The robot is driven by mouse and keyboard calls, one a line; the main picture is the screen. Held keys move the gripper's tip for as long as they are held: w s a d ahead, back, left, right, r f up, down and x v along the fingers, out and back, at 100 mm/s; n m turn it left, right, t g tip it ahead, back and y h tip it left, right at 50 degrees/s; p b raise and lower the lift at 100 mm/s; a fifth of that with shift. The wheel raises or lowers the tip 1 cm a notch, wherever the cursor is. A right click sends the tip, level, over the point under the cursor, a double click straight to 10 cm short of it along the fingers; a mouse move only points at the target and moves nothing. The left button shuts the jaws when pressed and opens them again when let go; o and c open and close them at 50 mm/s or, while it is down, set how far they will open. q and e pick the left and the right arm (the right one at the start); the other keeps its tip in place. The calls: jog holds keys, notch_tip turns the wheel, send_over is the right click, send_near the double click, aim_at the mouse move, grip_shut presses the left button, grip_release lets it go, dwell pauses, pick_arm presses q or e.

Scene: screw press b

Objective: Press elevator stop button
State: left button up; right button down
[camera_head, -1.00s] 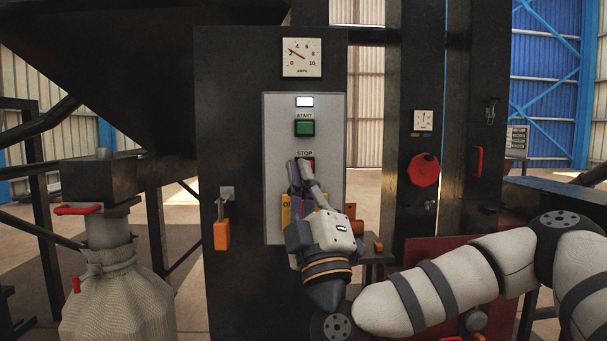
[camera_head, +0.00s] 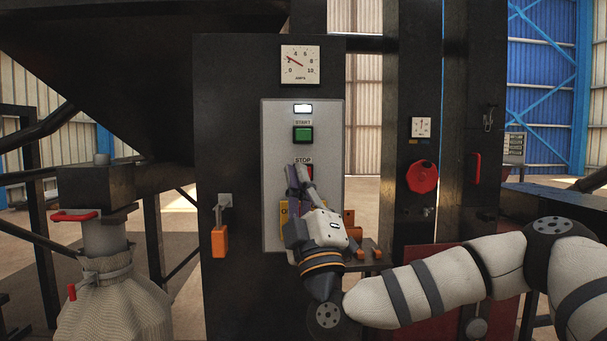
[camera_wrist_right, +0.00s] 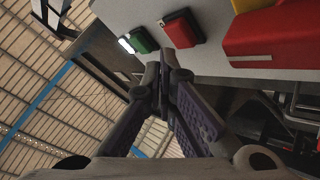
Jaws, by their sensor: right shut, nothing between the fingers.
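The stop button (camera_head: 309,172) is red and sits under a STOP label on the grey control panel (camera_head: 273,150). In the head view my right gripper (camera_head: 299,168) is in front of it and hides most of it. In the right wrist view the red stop button (camera_wrist_right: 183,28) shows whole, between the green start button (camera_wrist_right: 140,39) and a yellow part. There the shut, empty fingertips of my right gripper (camera_wrist_right: 166,62) are close below the red button; I cannot tell whether they touch the panel. The left gripper is out of view.
A lit white lamp (camera_head: 303,108) and an amps gauge (camera_head: 300,64) are above the buttons. A round red knob (camera_head: 421,176) is on the column at right. A white sack (camera_head: 112,300) hangs at lower left.

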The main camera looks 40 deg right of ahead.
jog(key=shift+w, duration=0.1)
dwell(0.7)
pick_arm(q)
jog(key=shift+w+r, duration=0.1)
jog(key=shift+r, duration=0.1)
pick_arm(e)
jog(key=shift+w+d, duration=0.2)
jog(key=shift+w, duration=0.05)
jog(key=shift+w+d, duration=0.25)
jog(key=shift+w, duration=0.15)
dwell(0.5)
pick_arm(q)
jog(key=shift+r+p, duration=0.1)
jog(key=shift+p, duration=0.2)
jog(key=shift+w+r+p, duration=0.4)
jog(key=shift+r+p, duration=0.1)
pick_arm(e)
jog(key=shift+s+a, duration=0.45)
jog(key=shift+s, duration=0.3)
